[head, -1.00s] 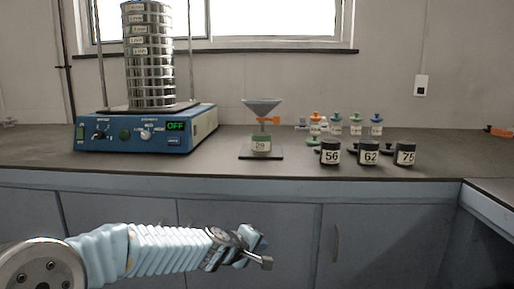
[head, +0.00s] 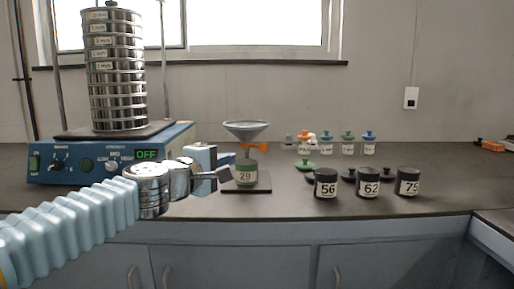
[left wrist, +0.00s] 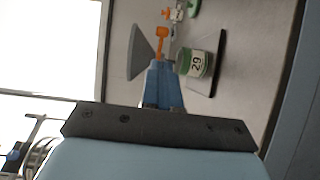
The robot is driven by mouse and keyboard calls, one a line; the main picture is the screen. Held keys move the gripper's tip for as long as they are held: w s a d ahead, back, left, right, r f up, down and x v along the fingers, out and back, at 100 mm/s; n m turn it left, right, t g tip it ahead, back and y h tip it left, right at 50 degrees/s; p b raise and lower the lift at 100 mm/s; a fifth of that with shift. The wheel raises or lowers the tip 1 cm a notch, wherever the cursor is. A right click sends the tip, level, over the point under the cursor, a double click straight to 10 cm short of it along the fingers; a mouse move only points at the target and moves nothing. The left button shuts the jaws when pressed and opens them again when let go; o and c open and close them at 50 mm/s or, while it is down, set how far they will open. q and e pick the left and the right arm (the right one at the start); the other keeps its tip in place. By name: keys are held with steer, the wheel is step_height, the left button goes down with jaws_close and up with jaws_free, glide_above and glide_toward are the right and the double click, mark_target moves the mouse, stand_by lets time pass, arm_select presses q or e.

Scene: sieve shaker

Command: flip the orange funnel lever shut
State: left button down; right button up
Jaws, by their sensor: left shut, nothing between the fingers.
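The grey funnel (head: 247,130) stands over a green-labelled jar (head: 245,173) marked 29 on a dark base plate. The orange lever (head: 254,147) sticks out to the right below the funnel's cone. In the left wrist view the funnel (left wrist: 139,52), the orange lever (left wrist: 161,40) and the jar (left wrist: 194,63) appear turned sideways. My left gripper (head: 226,173) is shut and empty, just left of the jar in the head view. In the left wrist view its fingers (left wrist: 162,68) point toward the funnel outlet and partly cover it. Contact with the lever cannot be told. My right gripper is not in view.
A blue sieve shaker (head: 165,150) with a stack of sieves (head: 117,75) stands at the left. Black jars marked 56 (head: 326,184), 62 (head: 368,183) and 75 (head: 408,183) stand at the right. Several small colour-topped jars (head: 347,146) stand behind them.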

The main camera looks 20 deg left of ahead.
mark_target(266, 146)
arm_select(q)
steer(key=shift+w, duration=0.15)
steer(key=p+x, duration=0.2)
steer(key=x, duration=1.1)
steer(key=shift+w+d, duration=0.2)
steer(key=shift+w, duration=0.15)
steer(key=shift+w+d+n+y, duration=0.2)
steer(key=shift+n+y, duration=0.1)
steer(key=shift+y, duration=0.1)
steer(key=shift+w+d+n+y, duration=0.1)
steer(key=shift+d+n+y, duration=0.2)
steer(key=shift+y, duration=0.2)
steer(key=shift+w+d+n+t+y, duration=0.3)
steer(key=shift+n+y, duration=0.3)
steer(key=shift+y, duration=0.3)
steer(key=w+y+p, duration=0.1)
steer(key=w+d+n+y+p, duration=0.1)
steer(key=w+p, duration=0.1)
steer(key=w+n+y+p, duration=0.1)
steer(key=shift+w+d+p, duration=0.35)
steer(key=shift+p, duration=0.05)
